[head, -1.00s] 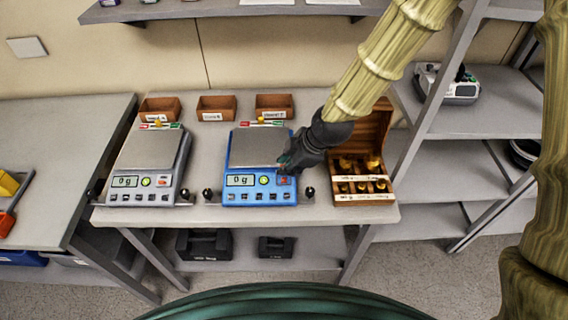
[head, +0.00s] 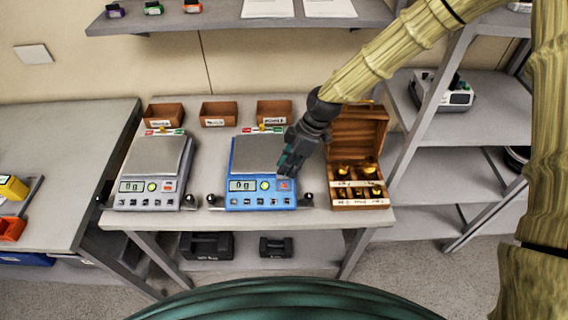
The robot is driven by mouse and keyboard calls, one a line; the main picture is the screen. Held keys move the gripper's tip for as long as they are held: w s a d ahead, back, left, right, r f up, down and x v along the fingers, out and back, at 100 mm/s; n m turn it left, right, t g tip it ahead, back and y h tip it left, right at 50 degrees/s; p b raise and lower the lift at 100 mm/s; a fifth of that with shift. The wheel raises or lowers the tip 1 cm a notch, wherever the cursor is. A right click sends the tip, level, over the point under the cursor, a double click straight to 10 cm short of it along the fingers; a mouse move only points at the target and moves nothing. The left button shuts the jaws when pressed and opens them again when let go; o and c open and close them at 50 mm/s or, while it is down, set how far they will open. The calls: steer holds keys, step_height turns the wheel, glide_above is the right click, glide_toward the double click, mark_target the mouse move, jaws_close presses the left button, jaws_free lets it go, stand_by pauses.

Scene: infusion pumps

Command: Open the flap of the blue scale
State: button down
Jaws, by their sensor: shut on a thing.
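The blue scale (head: 262,201) stands on the table, with a grey weighing plate and a lit display reading 0 g. My gripper (head: 287,168) is at the right side of the blue scale, pointing down and to the left. Its dark fingers are shut at the scale's right edge, by the red button. They hold what seems to be the scale's flap, but the fingers cover it and its position is hard to tell. A grey scale (head: 146,201) with a similar display stands to the left.
An open wooden weight box (head: 360,203) stands close to the right of my gripper. Small brown bins (head: 218,114) line the back of the table. Metal knobs (head: 306,199) stick up near the front edge. A shelf (head: 222,17) hangs above.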

stand_by(0.3)
steer(key=c, duration=1.4)
jaws_free()
steer(key=v, duration=1.2)
steer(key=shift+w+d, duration=0.1)
steer(key=shift+f, duration=0.1)
